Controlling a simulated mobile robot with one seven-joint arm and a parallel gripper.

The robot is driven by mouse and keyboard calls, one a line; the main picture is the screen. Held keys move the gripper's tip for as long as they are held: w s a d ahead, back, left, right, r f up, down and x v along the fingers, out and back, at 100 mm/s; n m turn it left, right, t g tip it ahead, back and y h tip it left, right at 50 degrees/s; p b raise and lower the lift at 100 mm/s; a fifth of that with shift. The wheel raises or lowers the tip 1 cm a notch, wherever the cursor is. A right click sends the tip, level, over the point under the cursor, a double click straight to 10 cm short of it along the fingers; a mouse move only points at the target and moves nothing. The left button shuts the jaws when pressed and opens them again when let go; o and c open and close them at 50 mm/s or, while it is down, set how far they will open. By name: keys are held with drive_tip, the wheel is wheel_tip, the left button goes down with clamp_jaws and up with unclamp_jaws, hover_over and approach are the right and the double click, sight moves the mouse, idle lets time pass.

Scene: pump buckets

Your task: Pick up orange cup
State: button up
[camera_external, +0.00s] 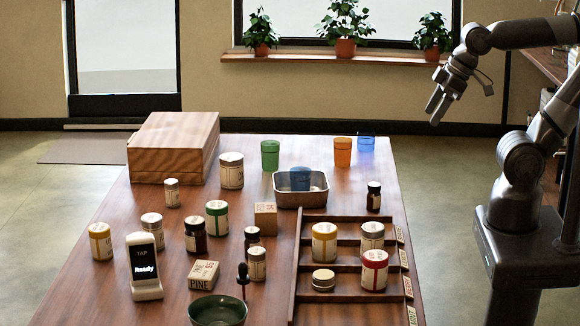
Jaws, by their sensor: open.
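The orange cup (343,152) stands upright near the far end of the wooden table, just behind the right end of a metal tray. A clear blue cup (366,142) stands behind it to the right, close to the table's far edge. A green cup (270,155) stands to its left, behind the tray. My gripper (436,108) is open and empty. It hangs in the air at the right of the picture, beyond the table's right edge in the picture and above the level of the cups, with its fingers pointing down.
The metal tray (301,201) holds another blue cup (300,178). A wooden box (174,147) stands at the far left. A divided wooden rack (316,298) with several jars fills the near right. Jars, small boxes, a card reader (143,266) and a green bowl (217,311) crowd the near left.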

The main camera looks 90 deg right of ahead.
drive_tip(key=shift+o, duration=0.6)
drive_tip(key=w+d+r+g+h, duration=0.2)
drive_tip(key=w+d, duration=0.6)
drive_tip(key=w, duration=0.3)
drive_tip(key=g+y, duration=0.2)
drive_tip(key=g, duration=0.2)
hover_over(343, 146)
drive_tip(key=d, duration=0.2)
wheel_tip(343, 146, down, 19)
drive_tip(key=shift+d+f, duration=0.15)
drive_tip(key=shift+f, duration=1.7)
drive_tip(key=shift+d+f, duration=0.15)
drive_tip(key=shift+f, duration=1.65)
drive_tip(key=shift+d+f, duration=0.15)
drive_tip(key=shift+f, duration=1.7)
